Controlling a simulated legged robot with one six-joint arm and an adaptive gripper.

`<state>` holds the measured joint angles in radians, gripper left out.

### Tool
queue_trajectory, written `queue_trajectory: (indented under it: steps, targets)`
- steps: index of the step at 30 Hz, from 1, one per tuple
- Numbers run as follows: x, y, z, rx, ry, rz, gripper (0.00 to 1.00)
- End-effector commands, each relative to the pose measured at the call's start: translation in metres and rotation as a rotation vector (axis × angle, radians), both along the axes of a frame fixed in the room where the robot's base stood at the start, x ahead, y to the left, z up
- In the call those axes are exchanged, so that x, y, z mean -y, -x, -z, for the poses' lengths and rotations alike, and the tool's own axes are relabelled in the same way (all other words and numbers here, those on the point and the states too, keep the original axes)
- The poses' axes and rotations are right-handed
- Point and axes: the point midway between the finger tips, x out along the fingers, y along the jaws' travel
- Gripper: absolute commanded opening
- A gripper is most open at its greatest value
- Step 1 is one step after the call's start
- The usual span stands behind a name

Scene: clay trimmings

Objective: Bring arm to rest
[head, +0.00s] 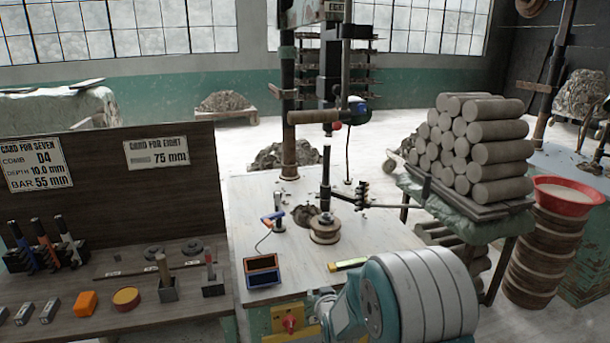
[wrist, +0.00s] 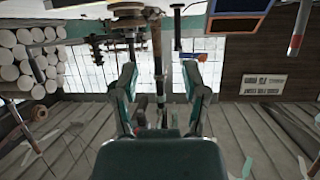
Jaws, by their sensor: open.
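My gripper (wrist: 160,78) shows in the wrist view with its two teal-and-grey fingers spread apart. Nothing is held between them. The wrist view is upside down, with the work table's gear at its top edge. In the head view a large grey and teal part of my arm fills the lower right foreground, in front of the white work table (head: 255,205). The fingertips cannot be made out in the head view.
A machine with a round wheel head (head: 325,228) stands on the work table, beside a blue-and-orange framed box (head: 262,270). Stacked clay cylinders (head: 500,150) and a red basin (head: 568,192) are at right. A wooden bench (head: 130,325) with tools is at left.

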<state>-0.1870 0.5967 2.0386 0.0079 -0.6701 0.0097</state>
Motion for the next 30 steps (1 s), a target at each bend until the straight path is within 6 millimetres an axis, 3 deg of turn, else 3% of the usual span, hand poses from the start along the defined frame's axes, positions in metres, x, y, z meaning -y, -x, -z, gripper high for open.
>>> queue_trajectory:
  steps: [1, 6, 15, 22, 30]
  targets:
    - [0.007, 0.006, -0.02, -0.017, 0.003, 0.008, 0.57]
    - [0.026, 0.034, -0.067, -0.107, 0.02, 0.031, 0.57]
    - [0.059, 0.109, -0.132, -0.267, 0.042, 0.07, 0.57]
    - [0.081, 0.183, -0.167, -0.388, 0.055, 0.101, 0.57]
    - [0.102, 0.281, -0.188, -0.532, 0.067, 0.135, 0.57]
